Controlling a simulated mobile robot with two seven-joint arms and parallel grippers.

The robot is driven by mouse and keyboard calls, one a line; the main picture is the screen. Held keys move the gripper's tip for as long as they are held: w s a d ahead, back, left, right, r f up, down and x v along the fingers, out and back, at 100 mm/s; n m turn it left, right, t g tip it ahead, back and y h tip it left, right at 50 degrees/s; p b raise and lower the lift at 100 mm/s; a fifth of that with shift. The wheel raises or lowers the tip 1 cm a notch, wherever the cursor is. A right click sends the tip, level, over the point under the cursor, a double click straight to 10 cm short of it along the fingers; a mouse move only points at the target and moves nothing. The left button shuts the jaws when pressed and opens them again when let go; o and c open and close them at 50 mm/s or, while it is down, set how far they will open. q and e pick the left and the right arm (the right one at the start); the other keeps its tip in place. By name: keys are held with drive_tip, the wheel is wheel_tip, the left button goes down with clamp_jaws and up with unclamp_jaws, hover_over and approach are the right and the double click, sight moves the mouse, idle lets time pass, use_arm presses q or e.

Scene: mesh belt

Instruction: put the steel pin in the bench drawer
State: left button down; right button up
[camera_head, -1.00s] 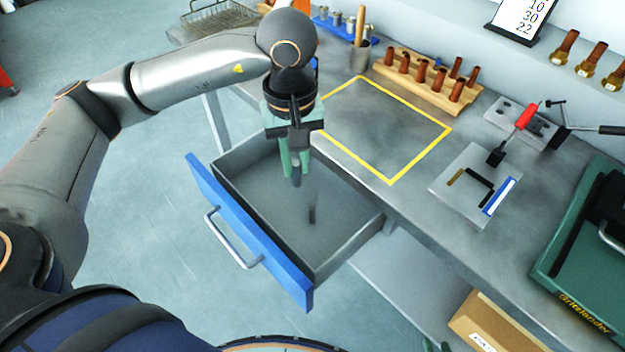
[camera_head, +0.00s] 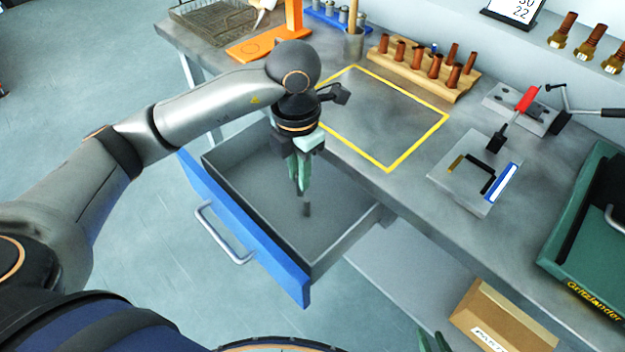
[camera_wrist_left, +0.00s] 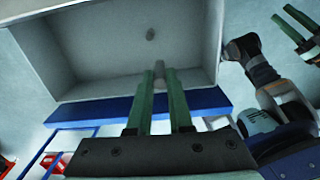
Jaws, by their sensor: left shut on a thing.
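The blue-fronted bench drawer (camera_head: 240,225) is pulled open, and its grey tray shows bare floor. My left gripper (camera_head: 301,185) is over the inside of the drawer, fingers pointing down. In the left wrist view its green fingers (camera_wrist_left: 160,95) are shut on the steel pin (camera_wrist_left: 159,72), a small grey cylinder at the fingertips. The fingers mostly hide the pin in the head view. A small dark spot on the drawer floor below may be a shadow; I cannot tell surely. My right gripper (camera_head: 434,342) shows green fingertips apart at the bottom edge, with nothing seen between them.
The workbench (camera_head: 400,185) behind the drawer has a yellow-outlined clear area. A wooden rack (camera_head: 425,72) of brown-handled pieces, a clamp fixture (camera_head: 478,175) and a green case (camera_head: 590,240) stand on it. A cardboard box (camera_head: 500,318) sits below, right of the drawer.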

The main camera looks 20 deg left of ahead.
use_arm(q)
drive_tip(key=shift+w+a+f+n, duration=0.15)
drive_tip(key=shift+a+f+n, duration=0.05)
drive_tip(key=shift+a+n, duration=0.1)
drive_tip(key=w+a+f, duration=0.2)
drive_tip(key=a+f, duration=0.1)
drive_tip(key=w+a+f, duration=0.3)
drive_tip(key=a, duration=0.1)
drive_tip(key=w+a+f, duration=0.2)
drive_tip(key=a+f, duration=0.1)
drive_tip(key=shift+w+a+f, duration=0.15)
drive_tip(key=shift+w+a, duration=0.1)
drive_tip(key=f, duration=0.3)
drive_tip(key=shift+w+a+f, duration=0.15)
drive_tip(key=shift+a+f, duration=0.05)
drive_tip(key=shift+f, duration=0.05)
drive_tip(key=c, duration=0.8)
unclamp_jaws()
drive_tip(key=shift+c, duration=0.2)
wheel_tip(320, 180, up, 12)
